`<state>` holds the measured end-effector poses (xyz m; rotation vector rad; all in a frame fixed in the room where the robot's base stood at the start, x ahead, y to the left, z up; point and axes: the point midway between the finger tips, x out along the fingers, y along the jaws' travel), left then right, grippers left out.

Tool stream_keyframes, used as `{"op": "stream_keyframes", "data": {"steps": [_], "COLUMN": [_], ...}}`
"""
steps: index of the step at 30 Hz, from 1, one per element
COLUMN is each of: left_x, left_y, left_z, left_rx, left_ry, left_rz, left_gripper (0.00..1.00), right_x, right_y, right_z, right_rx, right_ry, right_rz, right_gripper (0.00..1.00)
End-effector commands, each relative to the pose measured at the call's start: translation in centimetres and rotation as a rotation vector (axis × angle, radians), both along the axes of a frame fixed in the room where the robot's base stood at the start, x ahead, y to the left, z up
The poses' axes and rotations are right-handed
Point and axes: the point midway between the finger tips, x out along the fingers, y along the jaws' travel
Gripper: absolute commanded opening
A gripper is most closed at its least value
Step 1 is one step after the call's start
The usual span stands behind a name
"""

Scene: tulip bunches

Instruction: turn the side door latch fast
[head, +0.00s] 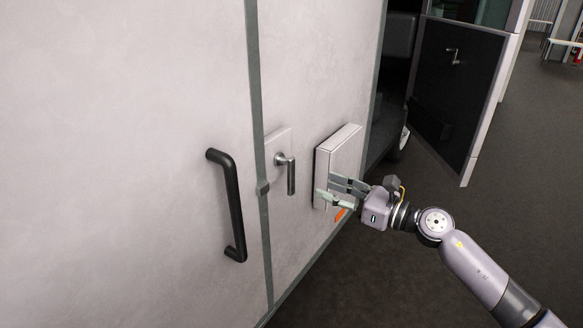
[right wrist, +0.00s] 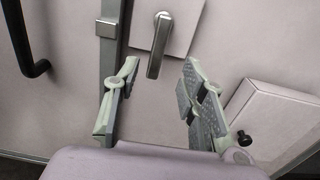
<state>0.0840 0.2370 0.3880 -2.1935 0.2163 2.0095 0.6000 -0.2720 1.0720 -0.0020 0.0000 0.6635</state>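The side door latch (head: 290,172) is a grey metal lever on a pale square plate (head: 279,143), right of the dark grey door seam. Its lever hangs downward. My right gripper (head: 326,188) is open and empty, to the right of the latch in the head view, in front of a white box. In the right wrist view, the latch lever (right wrist: 158,50) hangs ahead, between the two spread fingertips of the right gripper (right wrist: 158,75). No contact between fingers and lever shows. My left gripper is not in view.
A black bar handle (head: 232,205) stands out left of the seam. The white box (head: 340,155) sticks out from the wall right of the latch, close to the right gripper. A small grey block (head: 263,187) sits on the seam. Dark open floor (head: 400,270) lies to the right.

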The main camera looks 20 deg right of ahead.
Motion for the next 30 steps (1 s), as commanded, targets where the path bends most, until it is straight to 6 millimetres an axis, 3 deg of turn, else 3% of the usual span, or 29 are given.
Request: {"op": "stream_keyframes", "data": {"steps": [1,6,15,30], "left_x": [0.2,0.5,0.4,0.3], "left_y": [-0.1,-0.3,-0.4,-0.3], "left_z": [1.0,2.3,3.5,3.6], "left_rx": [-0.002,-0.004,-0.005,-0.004], "left_ry": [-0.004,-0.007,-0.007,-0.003], "left_rz": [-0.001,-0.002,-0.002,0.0], "left_gripper": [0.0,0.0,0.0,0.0], "right_x": [1.1,4.0,8.1,9.2], "right_y": [0.7,3.1,6.2,7.1], "right_z": [0.7,0.6,0.2,0.0], "right_rx": [0.007,0.008,0.006,0.002], "right_ry": [-0.004,-0.001,0.001,0.002], "right_rz": [-0.001,-0.001,-0.001,-0.001], "right_gripper": [0.38,0.38,0.38,0.37]}}
